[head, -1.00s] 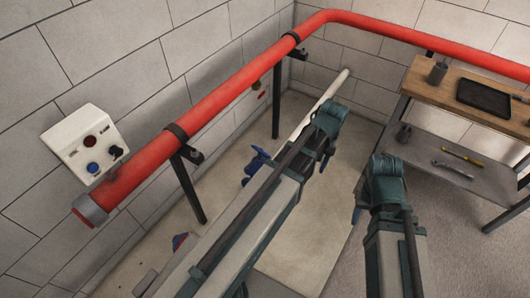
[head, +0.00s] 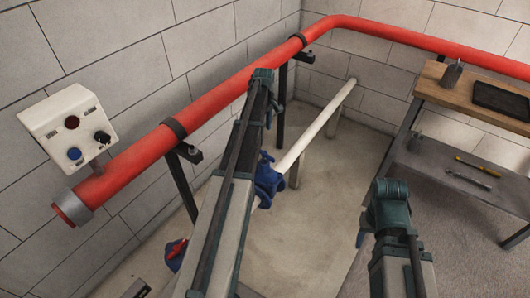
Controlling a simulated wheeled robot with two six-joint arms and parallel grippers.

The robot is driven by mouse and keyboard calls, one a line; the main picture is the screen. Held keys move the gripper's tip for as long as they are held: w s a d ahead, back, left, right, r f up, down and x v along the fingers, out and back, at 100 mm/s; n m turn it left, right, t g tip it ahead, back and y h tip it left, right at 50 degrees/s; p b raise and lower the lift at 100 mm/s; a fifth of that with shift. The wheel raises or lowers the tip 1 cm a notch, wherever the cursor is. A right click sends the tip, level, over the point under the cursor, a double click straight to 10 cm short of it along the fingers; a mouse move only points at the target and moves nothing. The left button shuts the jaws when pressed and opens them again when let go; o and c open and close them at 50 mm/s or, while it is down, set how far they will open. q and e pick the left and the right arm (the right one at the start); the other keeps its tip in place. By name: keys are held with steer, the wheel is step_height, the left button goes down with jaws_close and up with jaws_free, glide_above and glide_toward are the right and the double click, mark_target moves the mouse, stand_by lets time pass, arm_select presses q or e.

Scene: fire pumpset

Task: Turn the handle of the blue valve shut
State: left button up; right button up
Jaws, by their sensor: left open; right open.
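A blue valve-like fitting (head: 268,180) sits at the near end of a white pipe close to the floor, just right of my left arm. A second blue part with a red piece (head: 175,252) shows lower left of that arm, partly hidden by it. I cannot tell which one carries the valve's handle, or how a handle is turned. My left arm reaches forward across the middle of the view and covers part of the space between the two blue parts. My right arm stands at the lower right. Neither gripper's fingers can be made out.
A red pipe (head: 230,92) on black brackets runs along the wall above the fittings. A wooden-topped bench (head: 438,88) with a lower shelf stands at right. The floor between is open.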

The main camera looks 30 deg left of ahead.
mark_target(265, 153)
arm_select(q)
step_height(265, 153, down, 13)
steer(key=b, duration=1.3)
steer(key=shift+f, duration=0.2)
steer(key=shift+r, duration=0.1)
steer(key=shift+c, duration=0.3)
jaws_close()
